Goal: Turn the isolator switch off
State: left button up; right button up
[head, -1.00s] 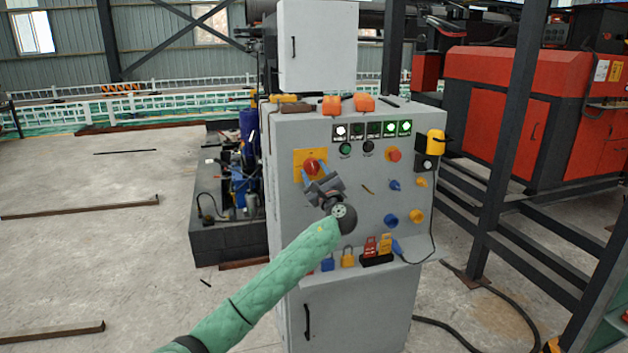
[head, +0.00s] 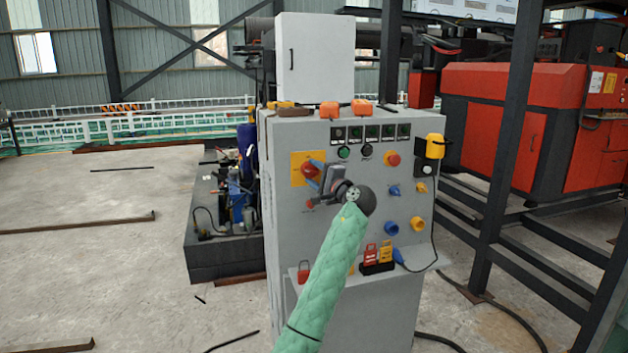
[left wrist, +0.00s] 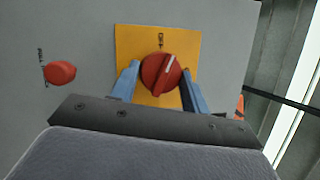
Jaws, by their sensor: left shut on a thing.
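The isolator switch is a red rotary knob (head: 310,168) on a yellow plate (head: 297,161) at the upper left of the grey cabinet's front. My left gripper (head: 317,178) is at the knob, its blue fingers partly covering it in the head view. In the left wrist view the knob (left wrist: 162,76) sits between the two blue fingertips, which are shut on its sides. My right gripper is not in view.
A red button (left wrist: 60,73) is beside the yellow plate. The indicator lamps (head: 372,132) look dark. Red and blue knobs, a yellow pendant (head: 435,146) and padlocks (head: 371,253) are on the cabinet. A red machine (head: 520,120) stands at the right; floor at the left is mostly clear.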

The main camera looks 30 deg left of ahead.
pick_arm(q)
jog(key=shift+n+g+h, duration=0.4)
jog(key=shift+n, duration=0.8)
jog(key=shift+n+b, duration=0.35)
jog(key=shift+n, duration=0.45)
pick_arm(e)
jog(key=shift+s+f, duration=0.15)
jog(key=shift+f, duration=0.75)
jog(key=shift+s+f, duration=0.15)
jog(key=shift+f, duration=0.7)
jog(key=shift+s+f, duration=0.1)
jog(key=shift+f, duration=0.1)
pick_arm(q)
jog(key=o, duration=1)
jog(key=shift+r, duration=0.1)
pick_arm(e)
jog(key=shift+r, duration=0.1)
pick_arm(q)
jog(key=shift+d, duration=0.15)
